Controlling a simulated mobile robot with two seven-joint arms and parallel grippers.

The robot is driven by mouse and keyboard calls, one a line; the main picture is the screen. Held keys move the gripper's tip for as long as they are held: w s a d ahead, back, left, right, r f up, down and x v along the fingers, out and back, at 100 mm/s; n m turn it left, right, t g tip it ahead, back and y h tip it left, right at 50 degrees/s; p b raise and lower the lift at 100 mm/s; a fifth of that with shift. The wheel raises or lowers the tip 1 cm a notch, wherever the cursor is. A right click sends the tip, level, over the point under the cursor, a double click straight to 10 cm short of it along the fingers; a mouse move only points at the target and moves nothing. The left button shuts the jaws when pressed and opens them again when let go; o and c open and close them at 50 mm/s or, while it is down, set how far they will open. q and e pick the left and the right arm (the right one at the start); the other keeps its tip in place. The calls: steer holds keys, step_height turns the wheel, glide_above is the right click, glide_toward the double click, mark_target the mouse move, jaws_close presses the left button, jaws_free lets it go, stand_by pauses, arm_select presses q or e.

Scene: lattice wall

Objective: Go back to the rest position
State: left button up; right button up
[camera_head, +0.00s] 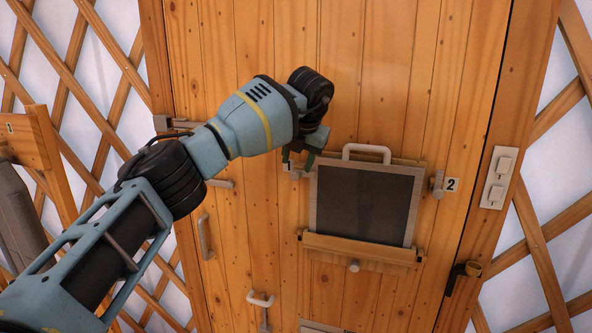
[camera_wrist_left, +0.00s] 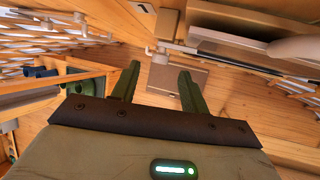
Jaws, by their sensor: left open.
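My left arm comes in from the left across the wooden door (camera_head: 260,230). Its gripper (camera_head: 300,166) is in front of the door, at the upper left corner of a dark framed panel (camera_head: 366,203). The gripper partly covers a small fitting there, and I cannot tell whether it touches it. In the left wrist view the two green fingers (camera_wrist_left: 158,74) are apart, with nothing seen between them. My right gripper is in neither view.
The panel has a pale handle (camera_head: 367,150) on top and a wooden ledge (camera_head: 360,249) below. A knob (camera_head: 437,185) beside label 2, a switch plate (camera_head: 499,177) and a door handle (camera_head: 461,274) are to the right. Lattice wall (camera_head: 75,75) and a wooden frame (camera_head: 48,150) are left.

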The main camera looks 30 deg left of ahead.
arm_select(q)
steer(key=shift+s+d+r, duration=0.2)
steer(key=shift+d+r, duration=0.05)
steer(key=shift+r, duration=0.3)
